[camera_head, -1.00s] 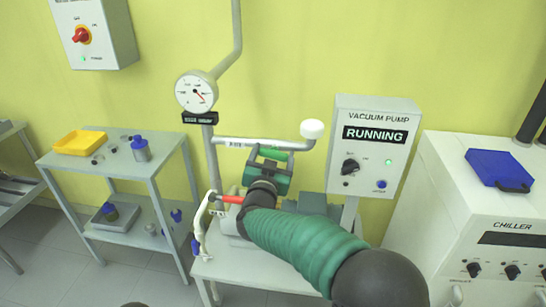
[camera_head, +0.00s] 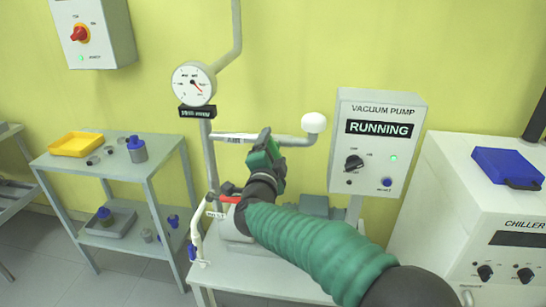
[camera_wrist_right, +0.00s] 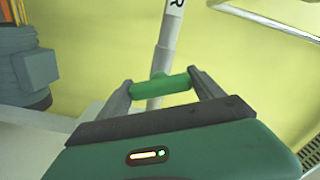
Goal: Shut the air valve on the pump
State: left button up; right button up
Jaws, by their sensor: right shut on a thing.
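The vacuum pump (camera_head: 236,226) is on a white table, partly hidden behind my right arm. Its pipe (camera_head: 290,140) runs sideways to a white knob, and a label sits on its left part. My right gripper (camera_head: 264,146) is at this pipe and looks turned edge-on to the head camera. In the right wrist view, my right gripper (camera_wrist_right: 161,84) is shut on a green valve handle (camera_wrist_right: 176,84), which lies crosswise on a pale pipe with a label ending in R. In the head view the handle is hidden or blends with the green gripper. My left gripper is not in view.
A red lever (camera_head: 230,198) is close left of my right wrist. A gauge (camera_head: 194,84) stands above the pipe. The control box (camera_head: 380,112) reads RUNNING. A chiller (camera_head: 470,225) is at right, a shelf cart (camera_head: 155,168) at left.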

jog(key=m+b, duration=0.1)
jog(key=m, duration=0.1)
jog(key=m+b, duration=0.2)
jog(key=shift+a+f+m, duration=0.1)
jog(key=shift+f+m, duration=0.3)
dwell(0.4)
jog(key=o, duration=1.4)
jog(key=shift+r, duration=0.1)
jog(key=shift+c, duration=0.2)
jog(key=shift+r, duration=0.1)
